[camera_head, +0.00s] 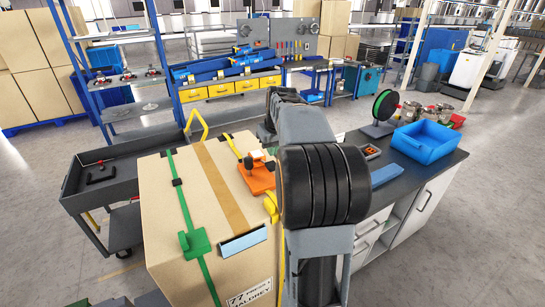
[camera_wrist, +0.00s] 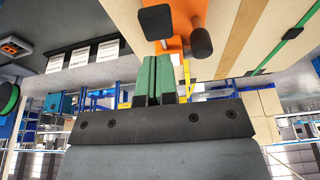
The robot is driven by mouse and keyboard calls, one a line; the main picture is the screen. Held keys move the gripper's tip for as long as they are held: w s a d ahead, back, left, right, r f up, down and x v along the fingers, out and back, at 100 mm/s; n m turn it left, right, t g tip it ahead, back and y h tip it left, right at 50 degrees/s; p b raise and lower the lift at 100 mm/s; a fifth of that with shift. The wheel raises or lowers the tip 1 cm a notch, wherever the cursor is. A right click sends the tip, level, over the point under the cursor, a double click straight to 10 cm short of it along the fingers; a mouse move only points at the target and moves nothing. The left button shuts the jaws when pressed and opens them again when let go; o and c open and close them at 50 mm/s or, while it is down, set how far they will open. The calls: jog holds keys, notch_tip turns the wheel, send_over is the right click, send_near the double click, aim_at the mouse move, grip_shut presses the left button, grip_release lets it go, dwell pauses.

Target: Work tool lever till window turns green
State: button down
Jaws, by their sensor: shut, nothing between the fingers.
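An orange tool (camera_head: 258,176) with a dark knob and a white part sits on top of a large strapped cardboard box (camera_head: 165,180), near its right edge. In the wrist view the orange tool (camera_wrist: 180,46) shows at the top, with two dark, rounded handle-like parts; I cannot tell which is the lever. No window or its colour can be made out. My gripper (camera_wrist: 159,60) has green fingers, shut together and empty, just short of the orange tool in the picture; I cannot tell if they touch.
A green strap (camera_head: 183,200) and a yellow strap cross the box. A dark-topped counter (camera_head: 360,147) with a blue bin (camera_head: 424,143) and a black-green spool (camera_head: 385,106) stands at right. A grey cart (camera_head: 120,160) stands at left. Open floor lies at lower right.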

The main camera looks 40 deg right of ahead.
aim_at(271, 164)
jog(key=shift+f+p, duration=0.3)
jog(key=shift+f, duration=1.45)
jog(key=shift+f, duration=0.1)
